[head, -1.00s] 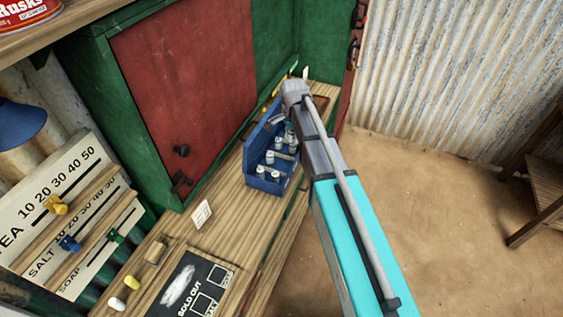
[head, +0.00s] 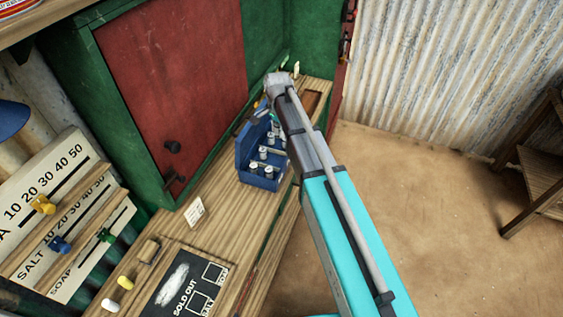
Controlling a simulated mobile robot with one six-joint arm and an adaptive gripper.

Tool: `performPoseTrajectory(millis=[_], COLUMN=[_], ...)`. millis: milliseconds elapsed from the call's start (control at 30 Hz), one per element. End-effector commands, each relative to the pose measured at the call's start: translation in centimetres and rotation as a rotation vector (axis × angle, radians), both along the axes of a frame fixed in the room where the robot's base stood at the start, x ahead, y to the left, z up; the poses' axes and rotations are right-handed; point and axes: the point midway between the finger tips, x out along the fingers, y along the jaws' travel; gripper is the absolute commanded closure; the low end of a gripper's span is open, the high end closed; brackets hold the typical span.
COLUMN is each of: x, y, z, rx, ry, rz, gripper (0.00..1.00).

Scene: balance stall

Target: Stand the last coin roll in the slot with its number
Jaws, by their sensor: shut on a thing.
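The blue coin box (head: 243,165) stands open on the wooden counter, its lid raised on the left side. Several pale coin rolls (head: 263,152) stand upright in its slots. The slot numbers are too small to read. My gripper (head: 261,112) is at the far end of the box, mostly hidden behind my wrist. It is shut on a coin roll, but the roll itself is hard to make out. I cannot tell whether that roll touches a slot.
The green cabinet with a red door (head: 178,85) rises behind the box. A wooden shelf (head: 540,175) stands right, beyond open floor.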

Motion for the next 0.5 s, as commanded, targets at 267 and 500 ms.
performPoseTrajectory(millis=[267, 500], x=[0.0, 0.0], y=[0.0, -0.1], z=[-3.3, -5.6], rx=[0.000, 0.000], ry=[0.000, 0.000], rz=[-0.001, -0.001], gripper=[1.00, 1.00])
